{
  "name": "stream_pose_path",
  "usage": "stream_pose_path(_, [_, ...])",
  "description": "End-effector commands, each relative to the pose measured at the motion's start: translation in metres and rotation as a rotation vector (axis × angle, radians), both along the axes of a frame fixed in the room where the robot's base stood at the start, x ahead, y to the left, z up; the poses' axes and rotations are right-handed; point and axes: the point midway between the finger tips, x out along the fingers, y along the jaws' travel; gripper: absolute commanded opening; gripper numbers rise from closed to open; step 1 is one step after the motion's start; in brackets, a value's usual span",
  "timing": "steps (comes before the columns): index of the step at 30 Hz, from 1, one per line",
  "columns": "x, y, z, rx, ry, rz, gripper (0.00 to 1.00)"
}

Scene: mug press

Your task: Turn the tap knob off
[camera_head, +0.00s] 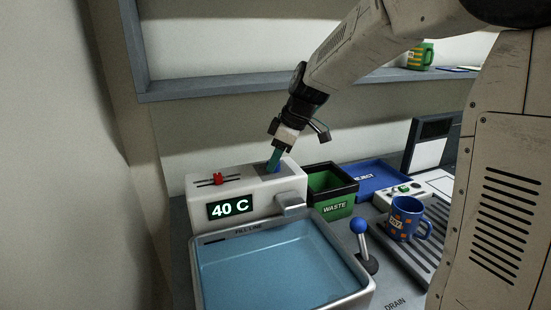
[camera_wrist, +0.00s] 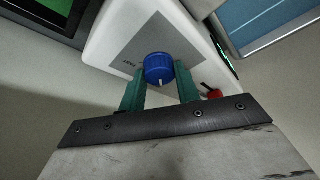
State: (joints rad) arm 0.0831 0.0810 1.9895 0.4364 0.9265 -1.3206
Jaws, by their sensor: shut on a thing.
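The tap knob is a blue cylinder with a pale mark, on a grey panel on top of the white tap unit (camera_head: 284,187). In the wrist view the knob (camera_wrist: 158,68) sits between the green fingertips of my gripper (camera_wrist: 160,84). My gripper (camera_head: 274,160) reaches down onto the unit's top from above in the head view, shut on the knob. The fingers partly hide the knob there. The unit's display (camera_head: 231,208) reads 40 C. A red slider (camera_head: 219,178) is on the unit's top left of the knob. The spout (camera_head: 291,204) shows no clear stream.
A basin of blue water (camera_head: 270,262) is in front of the unit. A green waste bin (camera_head: 331,190) and a blue reject tray (camera_head: 372,180) stand to the right. A blue-balled lever (camera_head: 359,227) and a patterned mug (camera_head: 406,218) are by the drain. A shelf (camera_head: 215,85) runs behind.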

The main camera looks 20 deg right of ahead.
Motion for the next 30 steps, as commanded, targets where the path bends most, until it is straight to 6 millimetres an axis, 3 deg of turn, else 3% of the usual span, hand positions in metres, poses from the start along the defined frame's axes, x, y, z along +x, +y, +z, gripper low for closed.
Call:
stream_pose_path(4, [0.000, 0.000, 0.000, -0.001, -0.001, 0.001, 0.09])
stream_pose_path(5, [0.000, 0.000, 0.000, -0.001, -0.001, 0.001, 0.35])
stream_pose_path(7, [0.000, 0.000, 0.000, -0.001, -0.001, 0.000, 0.54])
stream_pose_path(17, [0.000, -0.001, 0.003, -0.001, -0.002, -0.001, 0.54])
stream_pose_path(30, [-0.013, -0.023, 0.063, -0.001, -0.004, -0.002, 0.54])
